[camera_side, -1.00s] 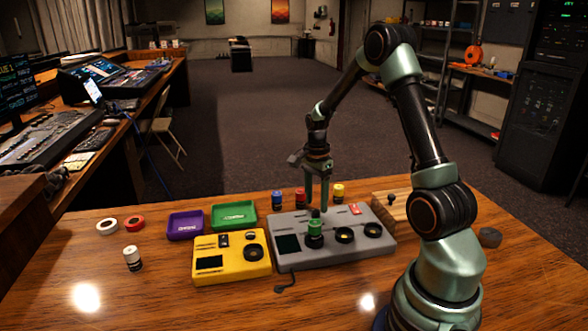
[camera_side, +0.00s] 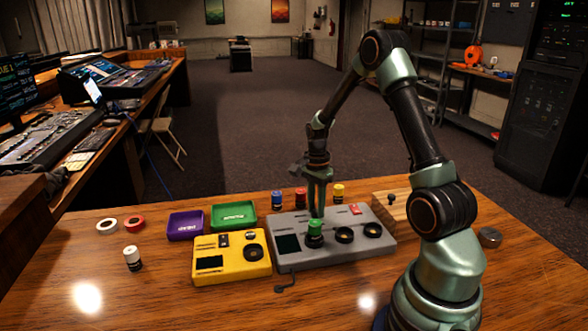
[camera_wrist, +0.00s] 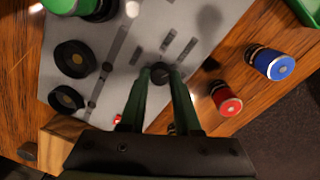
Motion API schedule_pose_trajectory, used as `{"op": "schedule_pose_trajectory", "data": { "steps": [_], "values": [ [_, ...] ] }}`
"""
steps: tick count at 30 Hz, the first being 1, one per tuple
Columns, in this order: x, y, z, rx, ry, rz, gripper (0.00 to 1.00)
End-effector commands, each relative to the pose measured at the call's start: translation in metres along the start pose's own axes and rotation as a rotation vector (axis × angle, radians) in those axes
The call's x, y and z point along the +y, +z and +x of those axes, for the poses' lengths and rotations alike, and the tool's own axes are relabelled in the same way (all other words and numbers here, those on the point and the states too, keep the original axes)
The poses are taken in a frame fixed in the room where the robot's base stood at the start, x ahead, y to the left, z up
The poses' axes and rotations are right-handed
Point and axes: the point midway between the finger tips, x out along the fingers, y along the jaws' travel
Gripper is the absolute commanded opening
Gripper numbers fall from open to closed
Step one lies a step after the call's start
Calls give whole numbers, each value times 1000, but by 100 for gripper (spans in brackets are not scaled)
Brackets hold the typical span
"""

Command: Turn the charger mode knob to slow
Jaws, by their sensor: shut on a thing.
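The grey charger (camera_side: 290,262) lies on the wooden table and fills much of the wrist view (camera_wrist: 118,85). It has a dark screen (camera_side: 288,243), two round black bays (camera_side: 344,235) and a green cell (camera_side: 315,236) standing upright at the front. My gripper (camera_side: 316,212) reaches down behind the green cell. In the wrist view my gripper (camera_wrist: 163,73) is shut on the small black mode knob (camera_wrist: 160,73), which sits between its fingertips. Grey marks lie around the knob. The labels and the knob's pointing direction are too small to read. The fingers hide the knob in the side view.
A yellow tester (camera_side: 232,268) sits close left of the charger. Blue (camera_side: 277,200), red (camera_side: 301,198) and yellow (camera_side: 339,193) cells stand behind it. Purple (camera_side: 185,225) and green (camera_side: 234,216) trays lie to the left. A wooden block (camera_side: 386,207) is at right. The front table is mostly clear.

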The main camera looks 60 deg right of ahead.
Motion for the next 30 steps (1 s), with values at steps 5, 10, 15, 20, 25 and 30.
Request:
{"op": "schedule_pose_trajectory", "data": {
  "steps": [5,10,15,20,25,30],
  "values": [
    [0,0,-1,0,-1,-59,0],
    [0,0,-1,1,-3,-171,0],
    [-1,1,-1,3,-7,-322,0],
    [-1,1,-1,6,-10,-475,0],
    [-1,2,-1,11,-15,-637,0],
    [-2,2,-1,18,-21,-800,0]
  ]
}}
